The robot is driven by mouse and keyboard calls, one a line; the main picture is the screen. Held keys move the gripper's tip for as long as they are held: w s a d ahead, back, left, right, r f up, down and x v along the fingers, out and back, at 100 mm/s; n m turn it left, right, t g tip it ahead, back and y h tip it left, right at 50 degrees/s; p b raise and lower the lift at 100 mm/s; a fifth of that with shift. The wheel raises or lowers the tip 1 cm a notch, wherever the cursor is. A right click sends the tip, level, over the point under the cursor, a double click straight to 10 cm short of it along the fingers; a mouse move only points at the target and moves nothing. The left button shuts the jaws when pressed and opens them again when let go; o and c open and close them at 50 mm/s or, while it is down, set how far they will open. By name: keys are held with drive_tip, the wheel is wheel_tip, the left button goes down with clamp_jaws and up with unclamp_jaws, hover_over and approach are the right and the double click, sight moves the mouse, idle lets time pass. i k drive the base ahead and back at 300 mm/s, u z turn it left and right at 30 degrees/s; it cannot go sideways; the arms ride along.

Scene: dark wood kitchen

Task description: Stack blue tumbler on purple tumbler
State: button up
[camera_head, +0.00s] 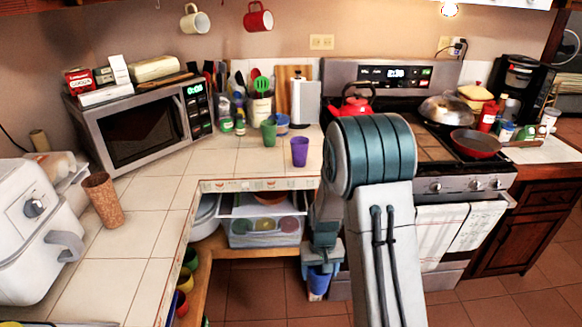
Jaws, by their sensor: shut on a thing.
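The purple tumbler (299,152) stands upright on the tiled counter, near its front edge and left of the stove. My gripper (320,266) points down in front of the counter, lower than the counter top. It is shut on the blue tumbler (318,281), which hangs over the floor, to the right of the open shelf. The fingers and the upper part of the blue tumbler are partly hidden by each other and by my arm. The blue tumbler is apart from the purple one, lower and nearer to me.
A green tumbler (269,134) stands behind and left of the purple one. A brown tumbler (103,200) stands on the left counter. The stove (465,185) with a red kettle (350,104) is at the right. The counter front edge lies between the blue and purple tumblers.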

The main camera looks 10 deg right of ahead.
sight(299, 158)
drive_tip(key=u, duration=0.8)
drive_tip(key=i, duration=0.95)
drive_tip(key=z, duration=1.2)
